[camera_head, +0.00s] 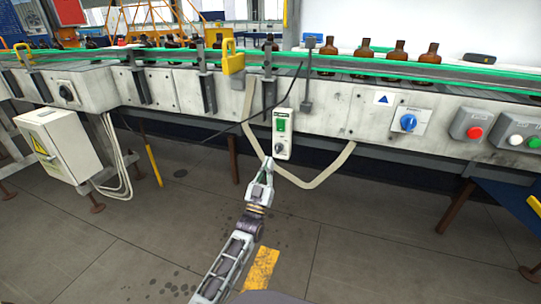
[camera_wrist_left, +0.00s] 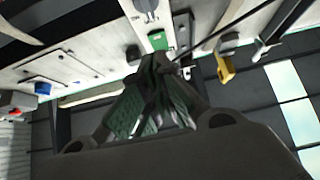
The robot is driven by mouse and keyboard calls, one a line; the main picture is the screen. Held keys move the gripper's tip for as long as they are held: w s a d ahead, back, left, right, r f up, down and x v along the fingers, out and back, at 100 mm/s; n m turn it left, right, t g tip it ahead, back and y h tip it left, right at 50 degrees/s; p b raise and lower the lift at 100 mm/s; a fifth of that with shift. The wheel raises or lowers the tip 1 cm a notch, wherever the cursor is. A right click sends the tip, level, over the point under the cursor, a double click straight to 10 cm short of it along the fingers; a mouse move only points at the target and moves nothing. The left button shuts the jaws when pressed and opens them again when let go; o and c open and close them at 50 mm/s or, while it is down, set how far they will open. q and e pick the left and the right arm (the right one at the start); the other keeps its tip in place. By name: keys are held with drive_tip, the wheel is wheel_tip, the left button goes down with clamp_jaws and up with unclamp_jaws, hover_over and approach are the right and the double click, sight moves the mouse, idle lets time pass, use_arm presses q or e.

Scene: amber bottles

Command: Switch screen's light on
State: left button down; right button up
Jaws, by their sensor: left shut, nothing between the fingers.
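A white switch box (camera_head: 282,134) hangs on the front of the conveyor, with a green rocker switch (camera_head: 281,124) above a dark round knob (camera_head: 279,148). My left gripper (camera_head: 266,164) is shut and empty, just below and slightly left of this box in the head view. I cannot tell whether the fingertips touch the box. A large white panel (camera_head: 400,27) stands behind the bottles. My right gripper is not in view.
Amber bottles (camera_head: 396,50) stand on the green-railed conveyor. A blue knob (camera_head: 408,122), a red button (camera_head: 474,133) and a pair of buttons (camera_head: 526,140) sit to the right. A beige cable (camera_head: 318,180) loops below the switch box. A white cabinet (camera_head: 58,146) stands left.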

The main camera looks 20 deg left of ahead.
use_arm(q)
drive_tip(key=shift+s+f, duration=0.45)
drive_tip(key=shift+f, duration=0.1)
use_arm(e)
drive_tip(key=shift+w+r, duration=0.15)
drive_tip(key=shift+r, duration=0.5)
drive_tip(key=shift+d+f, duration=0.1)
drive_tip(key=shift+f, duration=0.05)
